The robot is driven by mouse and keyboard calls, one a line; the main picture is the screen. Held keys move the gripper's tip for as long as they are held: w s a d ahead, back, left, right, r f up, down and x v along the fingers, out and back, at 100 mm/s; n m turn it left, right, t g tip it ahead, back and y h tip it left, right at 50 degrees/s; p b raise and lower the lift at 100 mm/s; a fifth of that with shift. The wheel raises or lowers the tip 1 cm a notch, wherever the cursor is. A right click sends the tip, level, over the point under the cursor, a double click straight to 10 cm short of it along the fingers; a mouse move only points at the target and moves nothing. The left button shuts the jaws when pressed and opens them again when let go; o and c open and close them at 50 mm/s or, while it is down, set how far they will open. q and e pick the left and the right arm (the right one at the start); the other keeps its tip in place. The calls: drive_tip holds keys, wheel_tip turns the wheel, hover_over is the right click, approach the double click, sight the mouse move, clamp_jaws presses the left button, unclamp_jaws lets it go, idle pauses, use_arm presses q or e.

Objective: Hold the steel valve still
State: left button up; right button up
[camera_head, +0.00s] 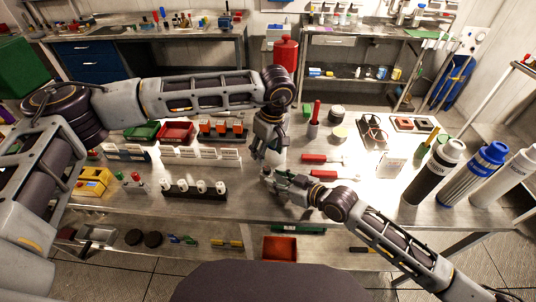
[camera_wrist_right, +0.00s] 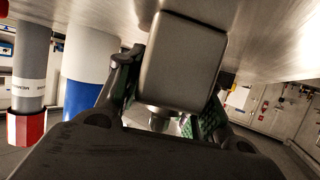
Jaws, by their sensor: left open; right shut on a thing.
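The steel valve shows only as a small bright metal piece (camera_wrist_right: 158,123) low between the fingers in the right wrist view, mostly hidden. My right gripper (camera_head: 271,180) is shut on it, just above the bench near its front edge. In the right wrist view, its green-padded fingers stand on both sides of a large grey rounded block, which hides most of what lies between them. My left gripper (camera_head: 263,151) points down, open, just above and behind the right one in the head view. I cannot tell whether it touches the valve.
The steel bench (camera_head: 350,205) has bare room at its front right. Red-handled tools (camera_head: 321,158) lie right of the grippers. A black rack with white caps (camera_head: 195,190) stands left. Large cartridges (camera_head: 433,172) stand at the right. A red bin (camera_head: 280,248) sits on the shelf below.

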drive_tip(key=shift+r, duration=0.15)
drive_tip(key=o, duration=1.4)
drive_tip(key=shift+c, duration=0.2)
drive_tip(key=shift+d, duration=0.1)
drive_tip(key=shift+v, duration=5.9)
drive_tip(key=shift+s, duration=0.1)
